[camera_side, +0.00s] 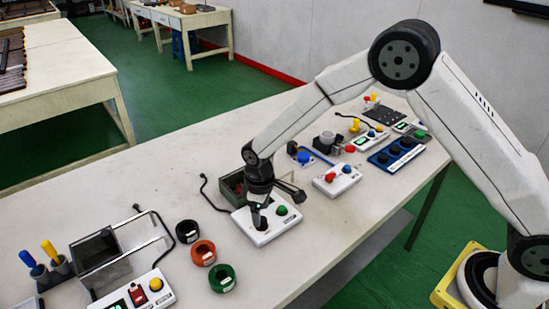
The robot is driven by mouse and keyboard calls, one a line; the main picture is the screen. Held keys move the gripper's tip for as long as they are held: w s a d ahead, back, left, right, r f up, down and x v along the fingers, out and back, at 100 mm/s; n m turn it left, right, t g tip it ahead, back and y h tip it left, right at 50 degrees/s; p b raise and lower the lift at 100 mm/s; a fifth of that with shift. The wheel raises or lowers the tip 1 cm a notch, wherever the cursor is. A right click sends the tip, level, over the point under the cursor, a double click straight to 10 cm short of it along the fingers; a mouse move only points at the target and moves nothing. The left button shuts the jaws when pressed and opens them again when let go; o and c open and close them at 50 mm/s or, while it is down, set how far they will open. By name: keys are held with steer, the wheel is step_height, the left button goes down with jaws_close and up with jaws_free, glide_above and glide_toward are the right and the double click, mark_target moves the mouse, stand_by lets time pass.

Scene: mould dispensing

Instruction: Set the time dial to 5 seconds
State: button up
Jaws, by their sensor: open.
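My gripper (259,213) points down over a white control box (270,234) near the middle of the table. Its fingertips are at the left part of the box top, and its jaws are open. A green knob or button (281,210) shows on the box, just right of the gripper. A dark shape lies right under the fingertips; I cannot tell whether it is the time dial or part of the gripper. The dial's setting and any markings cannot be read. Whether the fingertips touch anything cannot be told.
An open dark green box (232,190) stands right behind the control box. Black, orange (203,253) and green (222,278) rings lie to the left. Another white box with a red knob (337,180) stands to the right. The table front (310,240) is clear.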

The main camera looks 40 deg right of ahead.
steer(key=shift+f, duration=1.3)
jaws_close()
